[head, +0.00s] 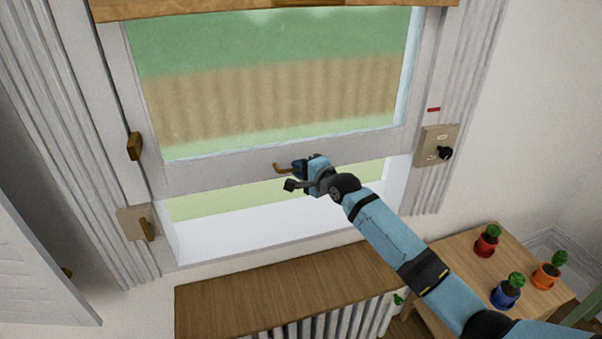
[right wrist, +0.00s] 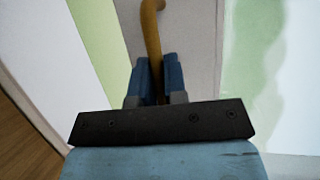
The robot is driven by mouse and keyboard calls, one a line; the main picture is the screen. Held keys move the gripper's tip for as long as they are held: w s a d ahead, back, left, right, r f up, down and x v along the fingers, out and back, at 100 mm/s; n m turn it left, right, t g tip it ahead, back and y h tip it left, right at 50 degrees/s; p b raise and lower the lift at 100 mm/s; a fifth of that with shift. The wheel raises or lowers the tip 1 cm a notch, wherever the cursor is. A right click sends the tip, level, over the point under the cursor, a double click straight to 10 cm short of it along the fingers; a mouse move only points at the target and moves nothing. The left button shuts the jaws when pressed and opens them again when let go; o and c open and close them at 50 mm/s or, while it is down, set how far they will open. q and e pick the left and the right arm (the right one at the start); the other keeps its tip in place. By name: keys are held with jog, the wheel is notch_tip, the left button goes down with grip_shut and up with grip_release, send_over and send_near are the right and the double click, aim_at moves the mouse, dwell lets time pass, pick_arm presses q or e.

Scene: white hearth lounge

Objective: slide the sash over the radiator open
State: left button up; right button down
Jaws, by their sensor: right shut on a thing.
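The white-framed sash (head: 240,171) stands partly raised, with an open gap between its bottom rail and the sill. A brass handle (head: 282,168) sits on the bottom rail. My right gripper (head: 302,167) is at this handle. In the right wrist view the two blue fingers are closed around the brass handle (right wrist: 152,40), one on each side. The radiator (head: 335,322) is below the window, under a wooden shelf (head: 270,285). My left gripper is not in view.
A wooden table (head: 465,255) at the right holds potted cacti in red (head: 486,243), orange (head: 546,273) and blue (head: 506,293) pots. A plate with a black knob (head: 443,153) is right of the window. A latch (head: 146,229) is at its left. A white panel (head: 35,265) stands at far left.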

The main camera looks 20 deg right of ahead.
jog(key=c, duration=1.2)
grip_release()
jog(key=b+v, duration=0.1)
jog(key=v, duration=1.2)
jog(key=shift+s+d+r+b, duration=0.2)
jog(key=shift+s+b, duration=0.15)
